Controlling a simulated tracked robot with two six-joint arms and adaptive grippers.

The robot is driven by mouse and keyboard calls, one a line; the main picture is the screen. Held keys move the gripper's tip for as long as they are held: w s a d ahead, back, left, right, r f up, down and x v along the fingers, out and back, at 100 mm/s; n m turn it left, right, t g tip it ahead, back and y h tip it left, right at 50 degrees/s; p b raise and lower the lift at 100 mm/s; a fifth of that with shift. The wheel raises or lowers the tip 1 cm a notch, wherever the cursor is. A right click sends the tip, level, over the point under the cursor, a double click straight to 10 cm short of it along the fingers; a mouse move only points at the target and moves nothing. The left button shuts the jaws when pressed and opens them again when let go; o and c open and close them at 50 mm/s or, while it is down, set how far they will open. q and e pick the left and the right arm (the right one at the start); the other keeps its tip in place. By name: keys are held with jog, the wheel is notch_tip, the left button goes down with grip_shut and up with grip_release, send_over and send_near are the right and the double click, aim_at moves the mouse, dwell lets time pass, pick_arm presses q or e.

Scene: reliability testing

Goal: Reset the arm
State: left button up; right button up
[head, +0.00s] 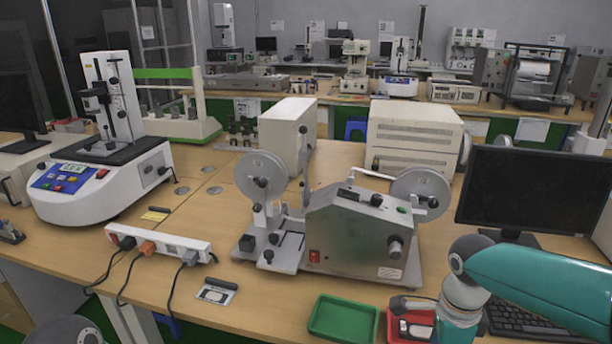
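My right arm (535,285) comes in from the right as a teal link. It bends at a grey joint and runs down past the lower right edge of the picture. Its gripper is out of the picture or hidden. A round dark grey part, which seems to be my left arm (65,332), shows at the bottom left corner; its gripper is not in view. On the table (190,290), a reel machine (355,240) with two grey reels and an upright thin metal lever (305,170) stands in the middle.
A green tray (343,319) lies empty at the front. A red tray (396,330) with items sits beside it, close to my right arm. A keyboard (520,322) and monitor (535,190) are at the right. A power strip (160,240) and a white tester (100,190) stand left.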

jog(key=s+a+f+n+g+y+p, duration=0.25)
jog(key=s+a+f+n, duration=0.3)
jog(key=s+f, duration=0.5)
jog(key=s+a+f+n+g+y+p, duration=0.1)
jog(key=s+a+f+n+y+p, duration=0.15)
jog(key=s+a+f+n, duration=0.8)
pick_arm(q)
jog(key=r, duration=0.5)
jog(key=shift+w+r, duration=0.2)
jog(key=shift+r, duration=0.15)
pick_arm(e)
jog(key=w+d+f+n+t+h, duration=0.1)
jog(key=w+d+f+n+t, duration=0.1)
jog(key=w+d+f+t, duration=0.2)
jog(key=w, duration=0.3)
jog(key=shift+w+d+f+n, duration=0.2)
jog(key=shift+d+n, duration=0.1)
jog(key=shift+d, duration=0.05)
pick_arm(q)
jog(key=shift+c, duration=0.3)
pick_arm(e)
jog(key=shift+t, duration=0.25)
jog(key=shift+c, duration=0.3)
